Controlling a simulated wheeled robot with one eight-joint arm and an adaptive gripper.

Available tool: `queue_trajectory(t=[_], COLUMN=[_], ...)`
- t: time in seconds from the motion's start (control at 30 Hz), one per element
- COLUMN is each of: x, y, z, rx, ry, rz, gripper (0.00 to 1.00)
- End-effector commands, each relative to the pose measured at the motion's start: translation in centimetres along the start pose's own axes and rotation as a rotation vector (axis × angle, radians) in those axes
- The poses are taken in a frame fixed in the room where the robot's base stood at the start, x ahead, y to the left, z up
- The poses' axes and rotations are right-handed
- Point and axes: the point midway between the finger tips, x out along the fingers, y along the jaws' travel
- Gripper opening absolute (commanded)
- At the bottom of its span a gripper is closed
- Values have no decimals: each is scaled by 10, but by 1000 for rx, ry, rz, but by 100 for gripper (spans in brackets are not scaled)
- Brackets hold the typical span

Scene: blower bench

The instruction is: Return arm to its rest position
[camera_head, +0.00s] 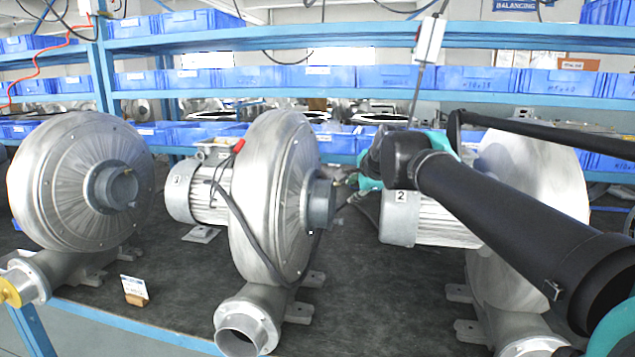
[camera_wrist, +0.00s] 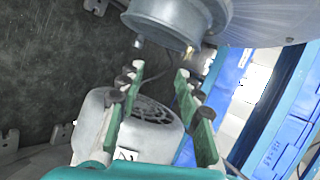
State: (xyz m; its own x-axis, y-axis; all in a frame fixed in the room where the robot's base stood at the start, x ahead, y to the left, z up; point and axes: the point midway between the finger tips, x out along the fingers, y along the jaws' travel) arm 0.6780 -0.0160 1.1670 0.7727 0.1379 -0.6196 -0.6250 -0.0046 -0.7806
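My arm reaches in from the right in the head view, its end between the middle blower (camera_head: 274,200) and the right blower (camera_head: 530,165). My gripper (camera_wrist: 160,74) is open in the wrist view, with two green, dark-padded fingers apart and nothing held between them. In the head view the fingers are small and mostly hidden near the middle blower's grey inlet (camera_head: 320,203). In the wrist view a grey round inlet (camera_wrist: 165,22) lies just beyond the fingertips, and a pale motor (camera_wrist: 150,130) with a grille shows behind and between the fingers.
A left blower (camera_head: 55,190) stands on the dark bench top (camera_head: 180,275). A small card (camera_head: 134,290) stands at the front left. A blue shelf rack (camera_head: 290,40) with blue bins runs behind. A hanging white box (camera_head: 430,40) is above my arm. A black cable crosses the middle blower.

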Motion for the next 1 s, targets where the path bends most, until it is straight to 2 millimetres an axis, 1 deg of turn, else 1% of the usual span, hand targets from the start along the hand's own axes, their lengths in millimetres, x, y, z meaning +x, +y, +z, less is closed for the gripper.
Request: queue_trajectory(t=[0.03,0.07,0.1,0.17,0.2,0.27,0.3,0.37,0.4,0.47,0.5,0.6,0.7,0.8,0.9,1.0], x=[14,22,32,46,53,62,67,72,74,75,74,70,64,61,60,60], y=[22,38,60,94,117,152,176,212,236,269,290,334,363,377,382,382], z=[-2,-3,-4,-7,-9,-12,-14,-17,-18,-21,-23,-27,-30,-31,-32,-32], rx=[-87,-153,-245,-386,-481,-621,-712,-849,-937,-1064,-1140,-1301,-1410,-1468,-1488,-1488], ry=[0,-1,-5,-14,-23,-42,-58,-85,-107,-142,-166,-225,-271,-297,-307,-307], rz=[31,54,87,135,169,218,251,298,329,373,400,453,489,507,513,513], gripper=[35,35,35,35,35,35,35,35,35,35,35,35,35,35,35,35])
